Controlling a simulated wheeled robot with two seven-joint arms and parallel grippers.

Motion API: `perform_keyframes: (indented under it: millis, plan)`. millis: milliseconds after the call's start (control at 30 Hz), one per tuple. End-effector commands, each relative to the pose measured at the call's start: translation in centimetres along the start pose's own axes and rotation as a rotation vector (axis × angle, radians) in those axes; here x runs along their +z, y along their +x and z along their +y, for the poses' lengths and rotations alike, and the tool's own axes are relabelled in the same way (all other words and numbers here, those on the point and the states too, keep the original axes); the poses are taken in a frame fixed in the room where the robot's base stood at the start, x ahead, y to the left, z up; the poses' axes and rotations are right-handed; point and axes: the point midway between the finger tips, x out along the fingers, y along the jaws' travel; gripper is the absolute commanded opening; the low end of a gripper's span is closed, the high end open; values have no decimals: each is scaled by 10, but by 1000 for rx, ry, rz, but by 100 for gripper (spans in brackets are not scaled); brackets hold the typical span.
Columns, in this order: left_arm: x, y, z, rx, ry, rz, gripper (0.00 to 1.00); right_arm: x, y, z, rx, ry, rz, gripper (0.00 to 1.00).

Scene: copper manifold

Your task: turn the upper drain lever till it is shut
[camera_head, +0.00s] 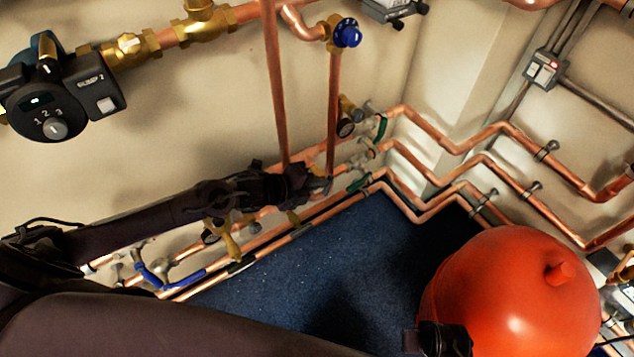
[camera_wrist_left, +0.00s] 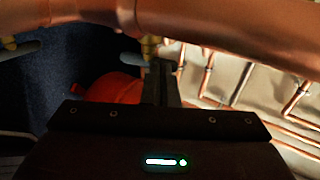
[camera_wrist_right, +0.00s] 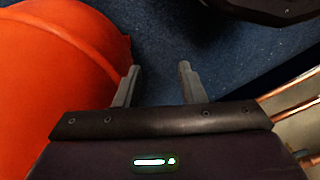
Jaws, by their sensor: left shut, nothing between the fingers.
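Two small green levers show on the pipe valves near the corner in the head view. The upper green lever (camera_head: 381,128) stands beside a valve on the upper pipe. The lower green lever (camera_head: 358,183) lies close to the lower pipes. I cannot tell for sure which is the upper drain lever. My left gripper (camera_head: 323,186) is shut and empty, in front of the wall pipes, just left of the lower green lever. It also shows in the left wrist view (camera_wrist_left: 161,84), below a large copper pipe (camera_wrist_left: 230,25). My right gripper (camera_wrist_right: 157,78) is open and empty.
A red-orange vessel (camera_head: 510,295) stands on the blue floor (camera_head: 320,265) at lower right, close to my right gripper. Copper pipes (camera_head: 540,150) run along both walls. A blue lever (camera_head: 152,275) sits at lower left, and a black pump (camera_head: 50,100) at upper left.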

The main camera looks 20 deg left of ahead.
Motion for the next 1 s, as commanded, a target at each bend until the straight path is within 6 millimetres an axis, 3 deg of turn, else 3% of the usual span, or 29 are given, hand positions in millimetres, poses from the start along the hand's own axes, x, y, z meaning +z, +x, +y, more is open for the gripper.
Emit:
perform_keyframes:
  millis: [400, 600, 1000]
  plan:
    - [0, 0, -1, 8, 0, 0, 0, -1, -2, 0, 0, 0, 6, 36]
    - [0, 0, -4, 43, 0, -1, 0, 10, 23, 5, 8, 11, 5, 36]
    - [0, 1, -5, 86, -1, 0, 0, 21, 44, 9, 14, 21, 13, 36]
